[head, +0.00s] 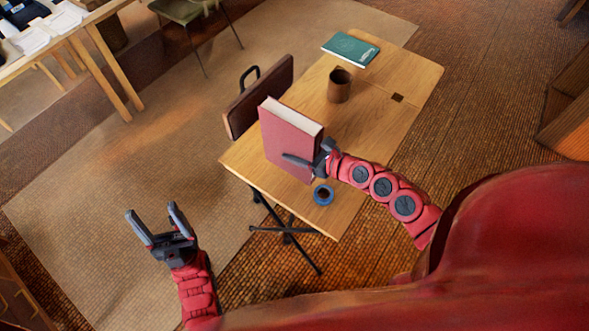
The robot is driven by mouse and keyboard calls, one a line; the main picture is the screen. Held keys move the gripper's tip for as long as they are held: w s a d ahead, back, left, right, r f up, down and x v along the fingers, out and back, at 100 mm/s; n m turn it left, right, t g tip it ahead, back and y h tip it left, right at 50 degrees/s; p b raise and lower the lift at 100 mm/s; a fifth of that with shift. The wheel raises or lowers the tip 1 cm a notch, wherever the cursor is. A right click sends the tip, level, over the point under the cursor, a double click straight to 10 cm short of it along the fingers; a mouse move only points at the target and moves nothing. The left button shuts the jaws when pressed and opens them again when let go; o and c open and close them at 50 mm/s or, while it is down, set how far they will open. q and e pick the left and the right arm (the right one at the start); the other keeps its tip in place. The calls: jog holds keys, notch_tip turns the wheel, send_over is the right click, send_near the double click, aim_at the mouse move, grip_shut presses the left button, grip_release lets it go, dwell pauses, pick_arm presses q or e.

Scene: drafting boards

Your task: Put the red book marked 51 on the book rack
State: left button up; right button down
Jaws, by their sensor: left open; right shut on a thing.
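A red book (284,145) with pale pages stands upright in my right gripper (312,160), which is shut on its lower right part. The book is over the wooden drafting table, and I cannot tell whether it touches the top. No number is readable on the side I see. My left gripper (158,226) is open and empty, out over the floor to the left of the table. I cannot make out a book rack in this view.
The drafting table (375,110) bears a green book (350,49), a brown cup (339,86) and a blue tape roll (323,194). A chair (262,95) stands against its left side. Another table (75,35) with papers is at the upper left. Floor is free at left.

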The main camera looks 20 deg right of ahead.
jog(key=w+d+f+p, duration=0.1)
jog(key=w+d+f, duration=0.1)
jog(key=w, duration=0.3)
jog(key=shift+w+f, duration=0.15)
jog(key=shift+f, duration=0.75)
jog(key=shift+d, duration=0.1)
jog(key=shift+f, duration=0.15)
jog(key=shift+c, duration=1.4)
grip_release()
